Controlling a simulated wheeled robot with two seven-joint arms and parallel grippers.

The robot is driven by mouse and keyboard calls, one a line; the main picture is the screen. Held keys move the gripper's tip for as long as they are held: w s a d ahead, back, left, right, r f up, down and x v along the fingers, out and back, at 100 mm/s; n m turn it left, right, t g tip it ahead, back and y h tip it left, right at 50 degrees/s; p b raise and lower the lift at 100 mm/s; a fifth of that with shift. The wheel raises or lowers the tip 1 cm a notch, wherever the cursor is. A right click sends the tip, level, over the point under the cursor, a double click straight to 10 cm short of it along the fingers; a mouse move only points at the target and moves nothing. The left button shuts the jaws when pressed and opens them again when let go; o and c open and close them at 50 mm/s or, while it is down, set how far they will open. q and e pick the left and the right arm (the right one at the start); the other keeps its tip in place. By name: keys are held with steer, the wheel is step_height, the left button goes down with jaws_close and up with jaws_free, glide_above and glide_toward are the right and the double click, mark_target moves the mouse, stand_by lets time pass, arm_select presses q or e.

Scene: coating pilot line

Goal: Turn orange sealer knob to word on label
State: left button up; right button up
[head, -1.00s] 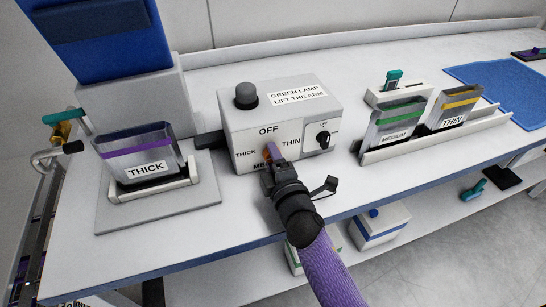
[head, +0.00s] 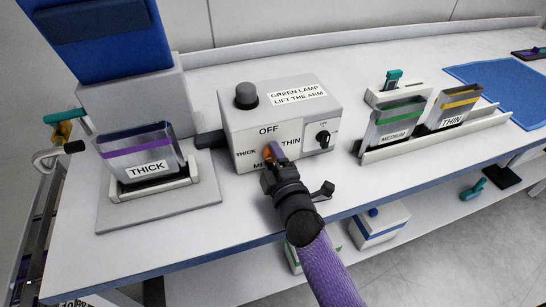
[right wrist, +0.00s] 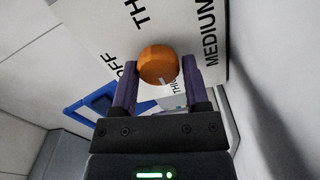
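The grey sealer box (head: 300,118) has a front face lettered OFF at the top, THICK at left, THIN at right and MEDIUM, partly hidden, at the bottom. The orange knob (right wrist: 158,65) is in the middle of these words; in the head view it is mostly covered by my right gripper (head: 271,154). In the right wrist view, my purple fingers (right wrist: 158,72) stand on both sides of the knob and appear to touch it. A clear container (head: 140,155) left of the box has a THICK label and purple band. My left gripper is not in view.
A grey lamp dome (head: 246,95) sits on the box beside a sign reading GREEN LAMP LIFT THE ARM. A small black dial (head: 323,139) is close to my right gripper. MEDIUM (head: 392,128) and THIN (head: 452,108) containers stand in a rack at right.

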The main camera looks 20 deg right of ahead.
steer(key=o, duration=0.3)
steer(key=shift+s, duration=0.1)
steer(key=s, duration=0.5)
steer(key=s+p, duration=0.1)
steer(key=s, duration=0.3)
steer(key=shift+s+d, duration=0.2)
steer(key=shift+s, duration=0.2)
